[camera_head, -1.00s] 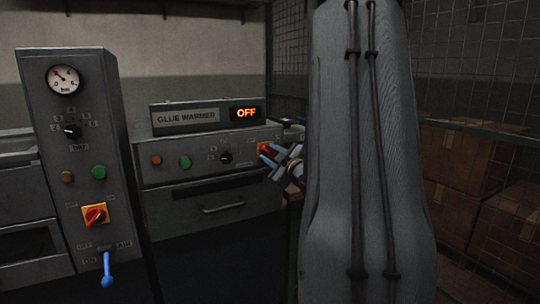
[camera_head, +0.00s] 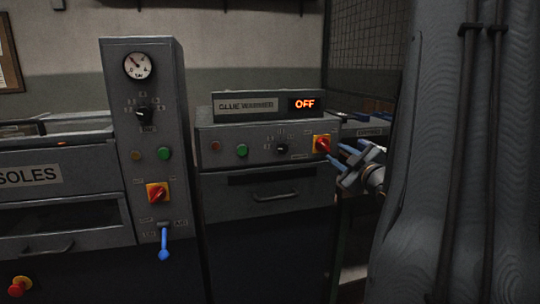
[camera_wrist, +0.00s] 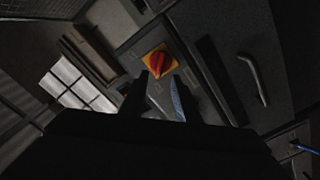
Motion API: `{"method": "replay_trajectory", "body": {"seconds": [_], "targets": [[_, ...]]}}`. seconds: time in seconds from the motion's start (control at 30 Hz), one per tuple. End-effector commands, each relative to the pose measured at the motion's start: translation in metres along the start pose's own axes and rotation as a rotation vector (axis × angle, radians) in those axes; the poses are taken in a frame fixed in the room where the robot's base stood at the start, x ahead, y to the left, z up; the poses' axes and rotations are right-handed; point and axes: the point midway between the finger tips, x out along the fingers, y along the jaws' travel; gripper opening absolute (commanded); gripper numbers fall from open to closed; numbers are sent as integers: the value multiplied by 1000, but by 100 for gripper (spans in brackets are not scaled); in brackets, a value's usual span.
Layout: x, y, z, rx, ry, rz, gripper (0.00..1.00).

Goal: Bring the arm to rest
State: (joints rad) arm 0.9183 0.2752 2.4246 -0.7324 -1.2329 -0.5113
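My gripper (camera_head: 342,157) is in front of the glue warmer (camera_head: 212,134), at the right end of its panel. Its two blue-tipped fingers are apart with nothing between them. The red knob on a yellow plate (camera_head: 322,144) is just left of the fingertips. In the wrist view, the knob (camera_wrist: 160,64) lies just beyond the gap between the fingers (camera_wrist: 158,98), and I see no contact. The glue warmer's display (camera_head: 304,104) reads OFF.
A grey control column (camera_head: 150,90) with a gauge, a red-yellow switch (camera_head: 157,193) and a blue lever (camera_head: 164,242) stands left of the warmer. A SOLES unit (camera_head: 60,176) is farther left. Wire mesh (camera_head: 360,50) and a shelf with blue-handled items are behind my gripper.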

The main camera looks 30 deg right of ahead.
Motion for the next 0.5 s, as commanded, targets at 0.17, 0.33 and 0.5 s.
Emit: {"method": "replay_trajectory", "body": {"seconds": [0.17, 0.33, 0.5], "targets": [[1, -2, 0, 3, -5, -5, 29], [12, -34, -3, 58, -99, -78, 29], [14, -105, -9, 176, -322, -227, 29]]}}
